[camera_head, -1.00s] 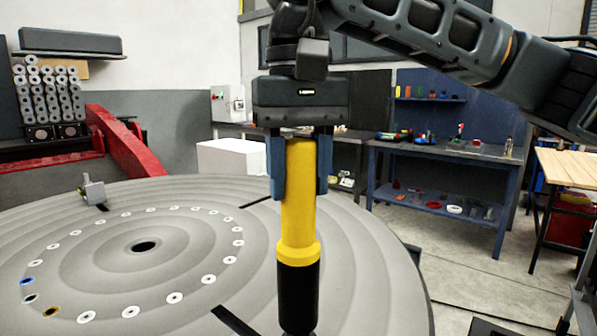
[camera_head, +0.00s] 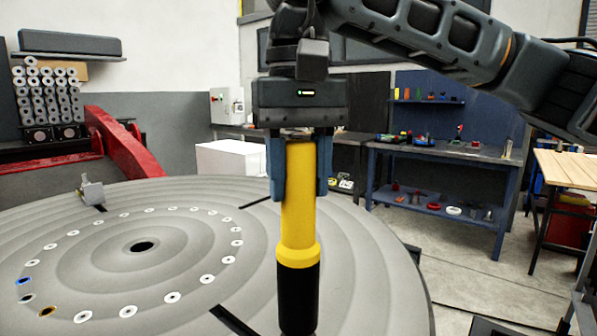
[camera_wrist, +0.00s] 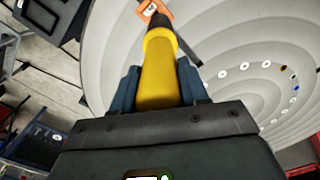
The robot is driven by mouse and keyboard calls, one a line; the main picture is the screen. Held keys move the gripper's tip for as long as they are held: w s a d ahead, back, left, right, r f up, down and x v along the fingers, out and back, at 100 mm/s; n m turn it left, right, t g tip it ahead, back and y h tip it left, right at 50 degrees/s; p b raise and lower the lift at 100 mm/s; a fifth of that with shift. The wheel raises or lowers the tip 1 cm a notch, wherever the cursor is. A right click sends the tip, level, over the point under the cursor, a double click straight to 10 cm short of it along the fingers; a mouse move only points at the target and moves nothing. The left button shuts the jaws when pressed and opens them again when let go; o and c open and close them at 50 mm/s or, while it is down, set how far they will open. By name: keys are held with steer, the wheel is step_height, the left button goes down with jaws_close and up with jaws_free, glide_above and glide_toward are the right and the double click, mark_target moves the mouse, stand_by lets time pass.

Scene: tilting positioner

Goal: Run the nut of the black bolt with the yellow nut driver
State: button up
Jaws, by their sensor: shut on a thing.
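The yellow nut driver (camera_head: 298,222) has a yellow handle and a black lower part. It hangs upright in my gripper (camera_head: 300,192), which is shut around the upper handle. The driver's lower end is over the near right part of the grey round table (camera_head: 190,240), cut by the picture's bottom edge. In the wrist view the driver (camera_wrist: 159,75) points away, its dark tip beside or over an orange square piece (camera_wrist: 153,8) with a pale centre. I cannot tell whether they touch. I cannot make out the black bolt or its nut for sure.
The table has a ring of pale-rimmed holes, with a blue one (camera_head: 24,281) and an orange one (camera_head: 47,311) at left. A small grey block (camera_head: 92,191) stands near its far left edge. A red arm (camera_head: 122,146) is behind. A blue workbench (camera_head: 440,155) stands back right.

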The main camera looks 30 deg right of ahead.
mark_target(299, 233)
steer(key=shift+f+b, duration=1.1)
steer(key=shift+f, duration=0.3)
steer(key=shift+f+b, duration=2.35)
steer(key=shift+b, duration=0.3)
stand_by(4.0)
